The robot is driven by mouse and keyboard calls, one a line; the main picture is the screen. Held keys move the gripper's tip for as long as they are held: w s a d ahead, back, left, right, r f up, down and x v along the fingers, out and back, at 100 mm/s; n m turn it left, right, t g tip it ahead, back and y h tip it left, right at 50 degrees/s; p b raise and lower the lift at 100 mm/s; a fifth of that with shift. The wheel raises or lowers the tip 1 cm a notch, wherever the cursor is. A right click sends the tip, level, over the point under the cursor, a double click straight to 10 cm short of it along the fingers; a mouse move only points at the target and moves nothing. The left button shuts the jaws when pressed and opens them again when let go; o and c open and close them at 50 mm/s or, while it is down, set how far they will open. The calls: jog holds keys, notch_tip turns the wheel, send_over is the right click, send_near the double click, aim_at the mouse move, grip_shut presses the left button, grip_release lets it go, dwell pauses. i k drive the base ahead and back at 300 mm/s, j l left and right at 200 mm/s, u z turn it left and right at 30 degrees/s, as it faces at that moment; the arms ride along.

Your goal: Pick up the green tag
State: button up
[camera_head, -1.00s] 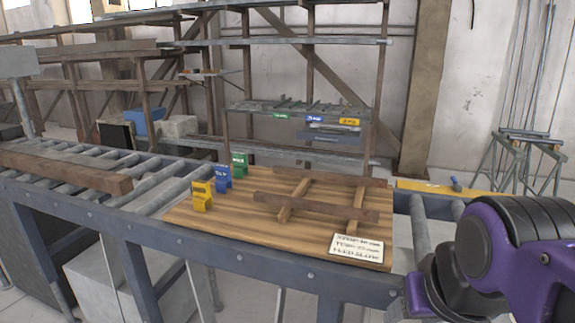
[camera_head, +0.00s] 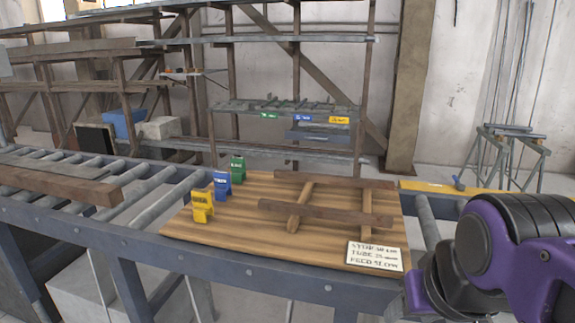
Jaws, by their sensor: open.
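The green tag (camera_head: 238,170) stands upright on the wooden board (camera_head: 230,238), at the back of a row of three tags near the board's left edge. The blue tag (camera_head: 222,184) stands just in front of it, and the yellow tag (camera_head: 203,206) stands nearest, at the left. My purple and black arm shows at the lower right, well apart from the tags. My gripper's fingertips are not in view.
A wooden frame (camera_head: 330,212) lies on the board, right of the tags. A white note (camera_head: 375,256) lies at the front right corner. Rollers (camera_head: 150,190) and a timber beam (camera_head: 60,186) are at the left. A shelf (camera_head: 285,108) with coloured labels stands behind.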

aim_at(237, 164)
jog(key=i+j+z, duration=0.2)
jog(key=j, duration=0.35)
jog(key=j+z, duration=0.15)
jog(key=j, duration=0.4)
jog(key=i+j+z, duration=0.2)
jog(key=j, duration=0.4)
jog(key=k+l, duration=0.05)
jog(key=k, duration=0.05)
